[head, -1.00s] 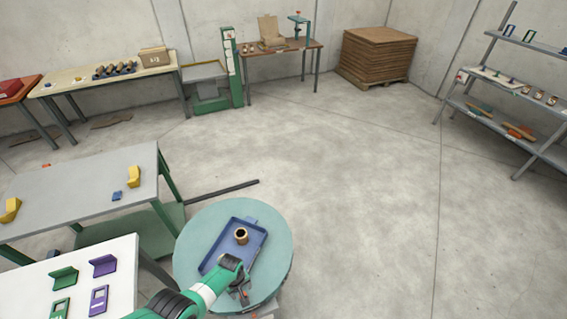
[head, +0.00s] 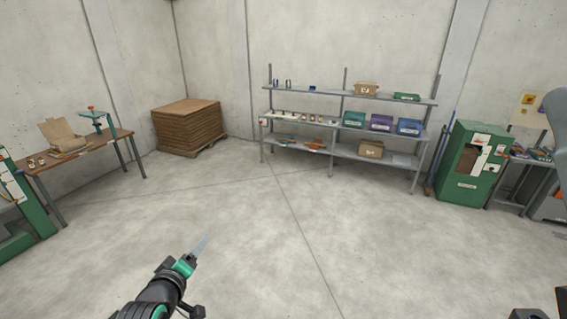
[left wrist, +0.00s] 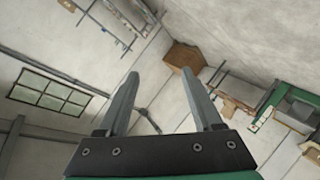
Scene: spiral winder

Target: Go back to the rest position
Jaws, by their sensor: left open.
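My left gripper (head: 201,246) shows in the head view at the lower left, its arm coming up from the bottom edge. It is held up in front of bare floor and points up and to the right. In the left wrist view the two grey fingers (left wrist: 158,82) stand well apart with nothing between them, so it is open and empty. The wrist camera sees the room at a tilt. My right gripper cannot be made out.
A metal shelf (head: 352,98) with bins and boxes stands along the back wall. A green cabinet (head: 473,165) is to its right. A stack of brown sheets (head: 187,127) and a wooden table (head: 75,152) are at the left. The middle floor is clear.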

